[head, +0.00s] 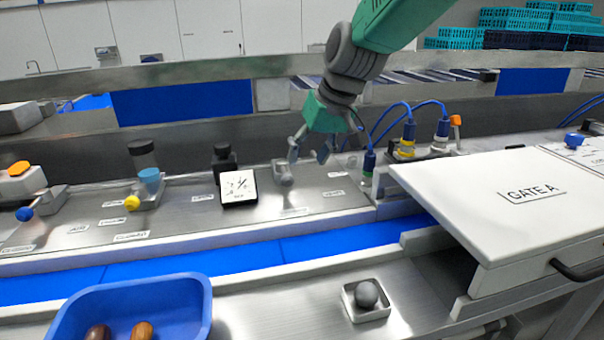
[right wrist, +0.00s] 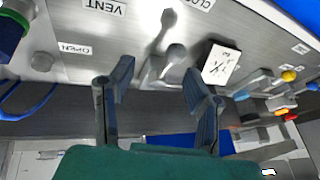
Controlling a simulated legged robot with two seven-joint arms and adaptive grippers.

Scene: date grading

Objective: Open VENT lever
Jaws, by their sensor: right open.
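The VENT lever (head: 284,172) is a small grey metal lever on the steel panel, near the middle of the head view. In the right wrist view the lever (right wrist: 172,54) shows as a rounded grey handle between the labels OPEN (right wrist: 75,49) and CLOSED, with the label VENT (right wrist: 103,7) above left. My right gripper (head: 308,156) is open and empty just above and beside the lever. In the wrist view its two fingers (right wrist: 157,75) are spread, with the lever seen between and beyond their tips; I cannot tell whether they touch it. My left gripper is not in view.
A white card (head: 238,187) stands left of the lever. Blue-plugged cables (head: 408,135) rise to its right, near the white GATE A cover (head: 500,190). A blue tray (head: 190,290) with brown dates and a grey ball in a square holder (head: 366,316) are in front.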

